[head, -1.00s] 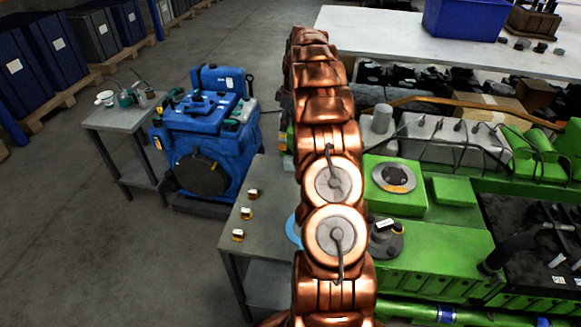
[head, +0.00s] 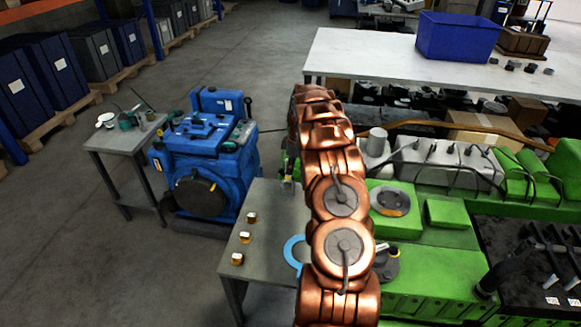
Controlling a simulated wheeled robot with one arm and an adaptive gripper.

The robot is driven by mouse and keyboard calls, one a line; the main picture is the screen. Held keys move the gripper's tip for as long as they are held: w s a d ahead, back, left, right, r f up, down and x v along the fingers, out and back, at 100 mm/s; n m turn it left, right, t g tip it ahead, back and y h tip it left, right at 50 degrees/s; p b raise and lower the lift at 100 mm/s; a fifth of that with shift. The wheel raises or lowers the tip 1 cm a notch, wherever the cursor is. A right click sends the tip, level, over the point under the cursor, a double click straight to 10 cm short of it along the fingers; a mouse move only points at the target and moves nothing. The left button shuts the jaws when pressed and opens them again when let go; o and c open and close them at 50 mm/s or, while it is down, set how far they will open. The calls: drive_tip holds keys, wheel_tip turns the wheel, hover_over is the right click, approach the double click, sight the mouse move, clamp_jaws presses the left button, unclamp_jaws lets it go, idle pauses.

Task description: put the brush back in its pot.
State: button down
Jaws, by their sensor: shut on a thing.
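My copper arm rises through the middle of the head view and covers much of my gripper (head: 289,170). Only a narrow dark strip of the gripper shows at the arm's left edge, above the far end of the grey bench (head: 262,212). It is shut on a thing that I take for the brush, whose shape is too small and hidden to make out. The pot cannot be told for certain. Small containers and thin upright sticks stand on the small grey side table (head: 110,140) at the left, beside a teal item (head: 127,119).
A blue engine (head: 205,155) stands between the side table and the bench. Small brass-coloured parts (head: 245,237) and a blue ring (head: 291,251) lie on the bench. A green engine (head: 440,250) fills the right. A blue crate (head: 457,36) sits on the white table (head: 365,55).

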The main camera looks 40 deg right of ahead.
drive_tip(key=shift+f, duration=0.45)
drive_tip(key=shift+f, duration=0.15)
drive_tip(key=c, duration=1.1)
unclamp_jaws()
drive_tip(key=shift+o, duration=0.2)
